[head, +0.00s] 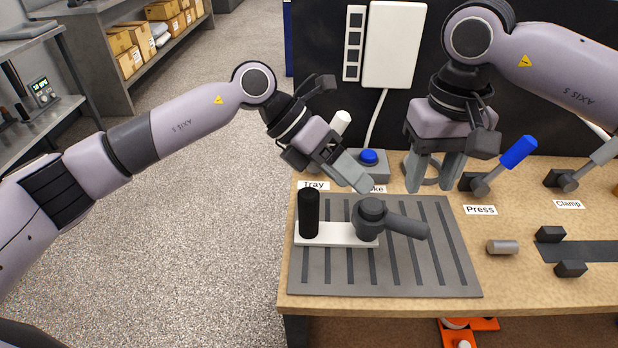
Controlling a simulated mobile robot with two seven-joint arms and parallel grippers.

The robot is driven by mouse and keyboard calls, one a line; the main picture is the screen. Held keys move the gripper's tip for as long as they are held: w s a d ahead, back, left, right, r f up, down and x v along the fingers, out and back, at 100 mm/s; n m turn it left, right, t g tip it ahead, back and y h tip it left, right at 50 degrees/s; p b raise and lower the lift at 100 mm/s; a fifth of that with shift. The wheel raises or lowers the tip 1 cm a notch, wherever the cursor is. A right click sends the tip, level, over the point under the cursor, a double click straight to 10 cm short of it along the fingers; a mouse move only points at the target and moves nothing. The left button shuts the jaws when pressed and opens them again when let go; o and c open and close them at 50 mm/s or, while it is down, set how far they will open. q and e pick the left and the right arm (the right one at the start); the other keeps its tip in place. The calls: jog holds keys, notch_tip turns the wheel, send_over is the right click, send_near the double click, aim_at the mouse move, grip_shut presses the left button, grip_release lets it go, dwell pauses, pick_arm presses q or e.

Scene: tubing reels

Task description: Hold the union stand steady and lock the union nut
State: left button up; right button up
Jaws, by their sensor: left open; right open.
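The union stand is a white base plate (335,235) lying on the slotted grey tray (390,284). A black upright post (309,214) rises from its left end. A dark grey union nut (370,216) with a thick lever pointing right sits at its right end. My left gripper (360,184) is open, just above and behind the nut, its fingers slanting down to the right; I cannot tell whether they touch it. My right gripper (430,187) is open, fingers down, behind and to the right of the nut. Nothing shows between either pair of fingers.
A box with a blue button (369,157) stands behind the tray. A blue-handled press lever (517,153) is at the right, with a small grey cylinder (502,247) in front. Black clamp blocks (550,234) lie further right. Bench is bare along the front edge.

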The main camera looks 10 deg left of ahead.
aim_at(309, 211)
pick_arm(q)
jog(key=a+m+y, duration=0.1)
jog(key=y, duration=0.1)
jog(key=s+a+m+y, duration=0.1)
jog(key=a+y, duration=0.1)
jog(key=y, duration=0.1)
jog(key=a+m+y, duration=0.1)
jog(key=y, duration=0.2)
jog(key=shift+s+a, duration=0.3)
jog(key=shift+a, duration=0.1)
jog(key=shift+s+a+f+m+t+y, duration=0.15)
jog(key=shift+m+t+y, duration=0.2)
jog(key=shift+y, duration=0.25)
jog(key=shift+a+f, duration=0.15)
jog(key=shift+f, duration=3.55)
